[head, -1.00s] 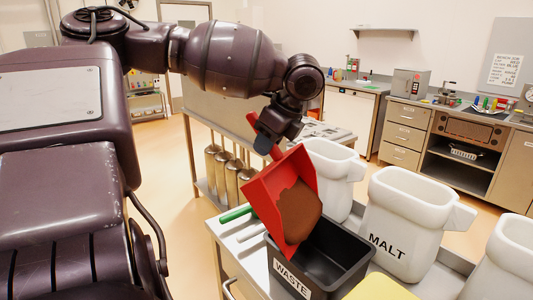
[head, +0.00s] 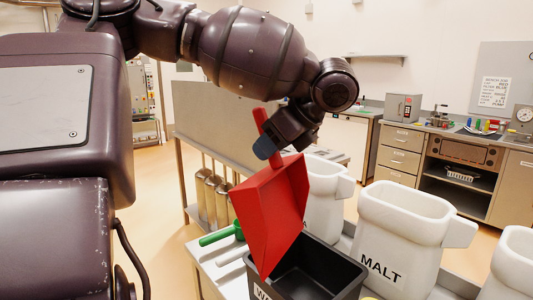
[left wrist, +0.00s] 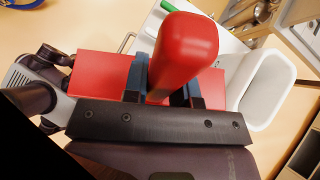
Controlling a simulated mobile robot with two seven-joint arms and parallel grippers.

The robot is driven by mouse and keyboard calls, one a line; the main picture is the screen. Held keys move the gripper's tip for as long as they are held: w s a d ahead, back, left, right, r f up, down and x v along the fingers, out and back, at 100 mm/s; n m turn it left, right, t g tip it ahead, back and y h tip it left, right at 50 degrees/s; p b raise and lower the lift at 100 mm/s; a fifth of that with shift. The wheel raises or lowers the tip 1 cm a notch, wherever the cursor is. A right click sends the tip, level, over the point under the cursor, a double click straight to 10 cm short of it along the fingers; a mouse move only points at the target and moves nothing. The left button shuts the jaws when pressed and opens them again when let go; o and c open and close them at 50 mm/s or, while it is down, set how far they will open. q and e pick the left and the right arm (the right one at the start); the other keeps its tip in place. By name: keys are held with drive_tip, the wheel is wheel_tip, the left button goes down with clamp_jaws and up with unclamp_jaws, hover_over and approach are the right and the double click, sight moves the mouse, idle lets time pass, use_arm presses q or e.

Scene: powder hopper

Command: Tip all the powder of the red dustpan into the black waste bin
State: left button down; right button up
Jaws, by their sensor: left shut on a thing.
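My left gripper (head: 268,147) is shut on the handle of the red dustpan (head: 272,212). The dustpan is tipped steeply, its lower corner pointing down over the left part of the black waste bin (head: 338,272). No brown powder shows on the visible pan surface. The part of the bin's inside that I see looks dark, and the rest is hidden by the pan and the picture's edge. In the left wrist view the red handle (left wrist: 185,50) stands between the blue-grey fingers (left wrist: 165,82), with the pan behind them. My right gripper is not in view.
A white MALT container (head: 400,235) stands right of the bin, with another white container (head: 322,195) behind and one at the right edge. A green-handled tool (head: 222,235) lies on the bench left of the bin.

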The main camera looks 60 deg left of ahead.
use_arm(q)
drive_tip(key=shift+w+d+g+y+b, duration=0.3)
drive_tip(key=shift+w+d+y+b, duration=0.3)
drive_tip(key=shift+d, duration=0.35)
drive_tip(key=shift+w+d+r+y+b, duration=0.25)
drive_tip(key=shift+d+y+b, duration=0.1)
drive_tip(key=shift+d, duration=0.25)
drive_tip(key=shift+s, duration=0.1)
idle(1.2)
